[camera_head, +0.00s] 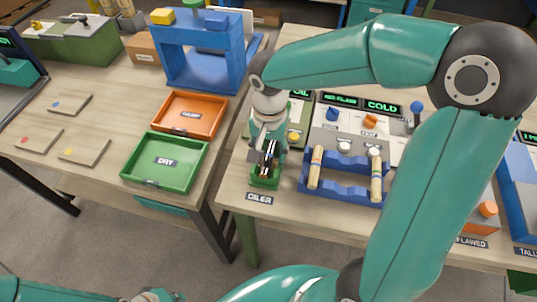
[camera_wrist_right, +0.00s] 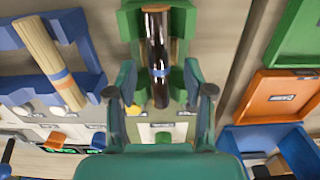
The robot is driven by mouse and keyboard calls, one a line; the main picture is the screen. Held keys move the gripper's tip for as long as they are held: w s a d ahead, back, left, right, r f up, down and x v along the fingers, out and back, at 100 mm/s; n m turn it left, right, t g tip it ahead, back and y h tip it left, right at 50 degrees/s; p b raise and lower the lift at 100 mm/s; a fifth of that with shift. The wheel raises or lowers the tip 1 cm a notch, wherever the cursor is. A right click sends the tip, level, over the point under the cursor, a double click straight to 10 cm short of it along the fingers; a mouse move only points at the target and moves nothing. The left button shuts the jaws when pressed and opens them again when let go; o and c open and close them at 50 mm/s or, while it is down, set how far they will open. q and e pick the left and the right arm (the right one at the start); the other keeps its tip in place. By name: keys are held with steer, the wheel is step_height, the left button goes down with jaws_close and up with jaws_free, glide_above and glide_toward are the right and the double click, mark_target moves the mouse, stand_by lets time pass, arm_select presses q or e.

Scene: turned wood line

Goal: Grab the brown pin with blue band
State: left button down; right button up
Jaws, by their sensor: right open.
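The brown pin with blue band (camera_wrist_right: 158,45) is dark and glossy in the right wrist view. It lies in the green cradle of the oiler (camera_wrist_right: 128,22), which also shows in the head view (camera_head: 257,182). My right gripper (camera_wrist_right: 160,85) is open, with one finger on each side of the pin; I cannot tell whether they touch it. In the head view my right gripper (camera_head: 268,158) is over the cradle and hides most of the pin. Only part of my left arm shows at the bottom left edge; its gripper is not visible.
A blue rack (camera_head: 340,190) with pale banded pins (camera_head: 315,168) stands right of the oiler. The green DRY tray (camera_head: 165,160) and orange tray (camera_head: 188,115) are to its left, across a table gap. Control boxes (camera_head: 350,125) stand behind the rack.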

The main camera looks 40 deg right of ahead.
jaws_close()
stand_by(0.4)
